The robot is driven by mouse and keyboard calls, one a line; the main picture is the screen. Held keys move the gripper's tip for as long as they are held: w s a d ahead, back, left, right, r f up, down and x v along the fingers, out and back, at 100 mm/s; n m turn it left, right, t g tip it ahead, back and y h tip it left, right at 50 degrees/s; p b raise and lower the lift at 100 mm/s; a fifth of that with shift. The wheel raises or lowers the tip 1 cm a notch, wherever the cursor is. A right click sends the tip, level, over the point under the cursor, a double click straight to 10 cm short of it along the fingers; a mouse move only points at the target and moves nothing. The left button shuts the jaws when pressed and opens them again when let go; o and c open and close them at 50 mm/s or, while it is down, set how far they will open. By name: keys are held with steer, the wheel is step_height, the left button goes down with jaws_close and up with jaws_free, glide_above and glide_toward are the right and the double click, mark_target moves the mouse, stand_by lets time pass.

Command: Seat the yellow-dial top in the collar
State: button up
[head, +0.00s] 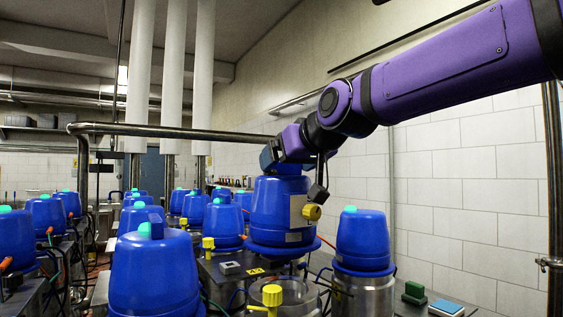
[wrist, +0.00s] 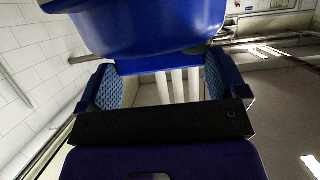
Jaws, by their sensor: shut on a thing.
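The yellow-dial top is a blue, rounded housing (head: 283,208) with a yellow dial (head: 312,212) and a pale plate on its right side. My gripper (head: 287,168) is shut on its upper end and holds it about upright. In the wrist view my gripper (wrist: 162,78) has its two blue padded fingers on either side of the top's blue handle, and the top's body (wrist: 150,25) fills the upper middle. An open metal collar (head: 300,292) stands below the held top, at the bottom of the head view. A gap shows between them. Exact alignment is unclear.
A blue-topped valve (head: 363,240) stands close right of the held top. A large blue top (head: 154,270) is at front left, with several more behind. A yellow handle (head: 272,296) stands before the collar. Green and blue buttons (head: 446,307) sit at right.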

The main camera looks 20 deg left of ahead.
mark_target(290, 189)
steer(key=shift+s+d+r, duration=0.1)
steer(key=shift+f, duration=4.55)
steer(key=o, duration=1.3)
steer(key=shift+s+d, duration=0.1)
steer(key=v, duration=1)
steer(key=shift+s+d+r, duration=0.2)
